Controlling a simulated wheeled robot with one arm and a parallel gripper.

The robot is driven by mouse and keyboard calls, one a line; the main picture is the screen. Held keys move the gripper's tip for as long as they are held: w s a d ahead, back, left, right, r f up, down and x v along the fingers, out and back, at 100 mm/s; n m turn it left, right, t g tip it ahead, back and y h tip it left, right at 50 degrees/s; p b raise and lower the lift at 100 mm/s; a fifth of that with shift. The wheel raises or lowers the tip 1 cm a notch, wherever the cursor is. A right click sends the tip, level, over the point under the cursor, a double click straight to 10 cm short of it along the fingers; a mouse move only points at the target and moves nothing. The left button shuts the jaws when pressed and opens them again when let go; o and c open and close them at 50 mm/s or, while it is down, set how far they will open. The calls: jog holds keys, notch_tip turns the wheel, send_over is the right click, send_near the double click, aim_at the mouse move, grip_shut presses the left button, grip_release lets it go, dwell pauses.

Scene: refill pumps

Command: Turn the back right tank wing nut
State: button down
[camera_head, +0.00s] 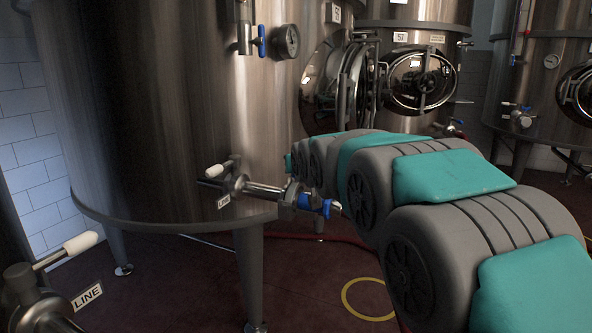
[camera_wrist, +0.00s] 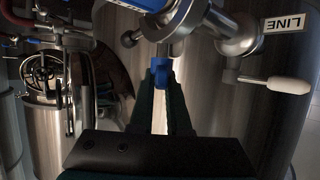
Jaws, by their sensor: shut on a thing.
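In the wrist view my gripper (camera_wrist: 161,85) is closed on a small blue piece (camera_wrist: 160,70), which looks like the end of the blue valve handle (camera_wrist: 145,4) at the top. In the head view the blue handle (camera_head: 308,202) sits at the end of the pipe stub on the near tank (camera_head: 160,130). My arm hides most of the gripper there. Behind stand a tank with a round hatch (camera_head: 424,80) and a tank at the far right (camera_head: 540,70), its hatch cut by the frame edge. I cannot clearly make out a wing nut on either.
Another white lever (camera_head: 80,243) is at lower left. A yellow ring (camera_head: 368,299) lies on the dark floor, and a red hose (camera_head: 335,238) runs behind it.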

jog(key=shift+d+f+m+h+b, duration=0.1)
jog(key=shift+m+h+b, duration=0.75)
jog(key=shift+m+h, duration=1.85)
jog(key=shift+h, duration=0.4)
jog(key=shift+m+h, duration=0.3)
jog(key=c, duration=0.9)
grip_release()
jog(key=b+v, duration=0.1)
jog(key=v, duration=0.7)
